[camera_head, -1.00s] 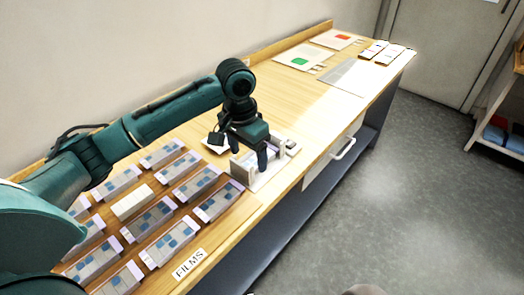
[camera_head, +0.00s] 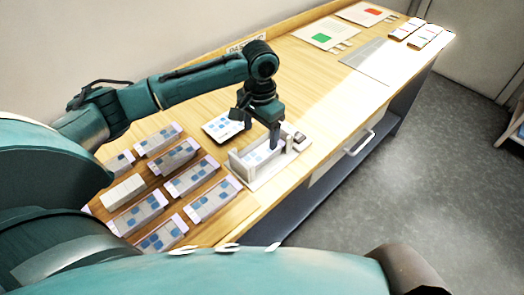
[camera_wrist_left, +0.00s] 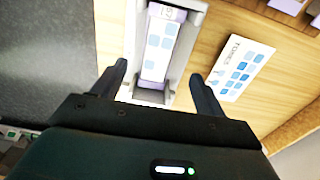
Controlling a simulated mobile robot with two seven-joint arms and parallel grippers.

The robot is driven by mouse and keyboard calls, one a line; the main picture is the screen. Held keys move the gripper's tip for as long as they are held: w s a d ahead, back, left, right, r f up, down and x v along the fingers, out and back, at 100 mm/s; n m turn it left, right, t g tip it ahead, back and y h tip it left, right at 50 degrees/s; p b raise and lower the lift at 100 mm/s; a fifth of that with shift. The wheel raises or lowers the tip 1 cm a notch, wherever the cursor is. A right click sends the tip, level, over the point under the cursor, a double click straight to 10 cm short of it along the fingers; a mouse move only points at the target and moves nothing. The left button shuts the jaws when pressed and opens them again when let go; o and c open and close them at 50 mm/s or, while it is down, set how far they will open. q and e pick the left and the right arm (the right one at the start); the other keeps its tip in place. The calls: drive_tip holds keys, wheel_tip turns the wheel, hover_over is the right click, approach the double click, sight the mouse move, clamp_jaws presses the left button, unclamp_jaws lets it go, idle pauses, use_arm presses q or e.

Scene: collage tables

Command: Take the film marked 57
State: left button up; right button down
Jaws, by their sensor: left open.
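My left gripper (camera_head: 257,128) is open above a grey holder (camera_head: 246,180) on the wooden table. A film strip with blue squares (camera_wrist_left: 161,42) lies in the holder, between the spread fingers in the left wrist view. The holder's grey wall also shows there (camera_wrist_left: 187,50). Several more film strips lie in rows, among them one at the front right (camera_head: 212,201); their numbers cannot be read. My right gripper is out of view.
A card with blue squares (camera_head: 223,127) lies just behind the holder; it also shows in the left wrist view (camera_wrist_left: 240,68). A pale block (camera_head: 122,192) sits among the strips. A green-marked sheet (camera_head: 322,36), a red-marked sheet (camera_head: 371,13) and a grey panel (camera_head: 384,62) lie farther back.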

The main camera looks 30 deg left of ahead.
sight(260, 152)
use_arm(q)
drive_tip(key=shift+s+d+f, duration=0.1)
drive_tip(key=shift+s+f, duration=0.05)
drive_tip(key=shift+f, duration=1.25)
drive_tip(key=shift+s+f, duration=0.1)
drive_tip(key=shift+f, duration=1.25)
drive_tip(key=shift+c, duration=0.3)
drive_tip(key=c, duration=1.1)
